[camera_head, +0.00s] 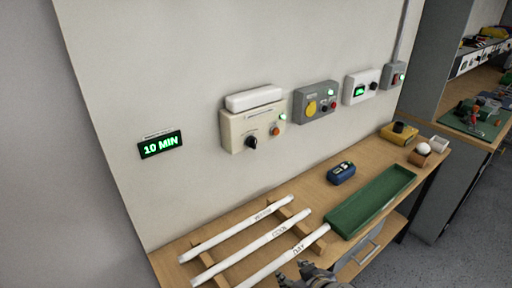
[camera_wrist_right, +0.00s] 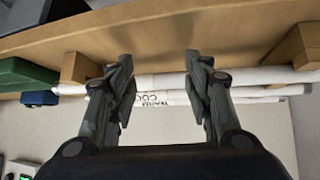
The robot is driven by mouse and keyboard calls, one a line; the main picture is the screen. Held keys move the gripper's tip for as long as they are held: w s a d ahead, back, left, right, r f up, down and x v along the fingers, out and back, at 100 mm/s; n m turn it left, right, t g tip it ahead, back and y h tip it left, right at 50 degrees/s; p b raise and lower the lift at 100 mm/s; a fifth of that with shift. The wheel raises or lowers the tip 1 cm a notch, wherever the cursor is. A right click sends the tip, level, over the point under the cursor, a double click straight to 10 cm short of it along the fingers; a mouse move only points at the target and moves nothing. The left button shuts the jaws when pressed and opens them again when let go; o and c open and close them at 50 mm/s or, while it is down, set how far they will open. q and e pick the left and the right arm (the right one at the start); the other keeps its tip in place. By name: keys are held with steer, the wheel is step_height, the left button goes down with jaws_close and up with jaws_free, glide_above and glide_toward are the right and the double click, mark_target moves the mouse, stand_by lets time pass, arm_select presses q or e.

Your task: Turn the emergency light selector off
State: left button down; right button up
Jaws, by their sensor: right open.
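The emergency light unit (camera_head: 238,131) is a cream box on the wall with a white lamp bar (camera_head: 253,98) on top. Its black selector knob (camera_head: 251,142) is on the lower front, beside an orange button (camera_head: 276,131) and a lit green lamp (camera_head: 283,117). The knob's exact pointer direction is too small to read. My right gripper (camera_head: 308,272) shows at the bottom edge of the head view, well below and apart from the unit. In the right wrist view the gripper (camera_wrist_right: 158,78) is open and empty, with white tubes beyond its fingers. My left gripper is not in view.
White labelled tubes (camera_head: 245,240) lie on wooden supports on the bench. A green tray (camera_head: 372,201) and blue device (camera_head: 341,173) are to their right. A grey box with a yellow button (camera_head: 311,107) and a "10 MIN" display (camera_head: 160,145) flank the unit. The wall before the knob is clear.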

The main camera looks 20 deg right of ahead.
steer(key=w+d+r+t+y, duration=0.15)
steer(key=w+r+t, duration=0.35)
steer(key=w+r, duration=0.75)
steer(key=n+t+y, duration=0.2)
steer(key=t+y, duration=0.1)
steer(key=y, duration=0.1)
glide_toward(255, 146)
steer(key=shift+p+x, duration=1.5)
steer(key=shift+x, duration=3.2)
steer(key=shift+c, duration=0.3)
steer(key=c, duration=1)
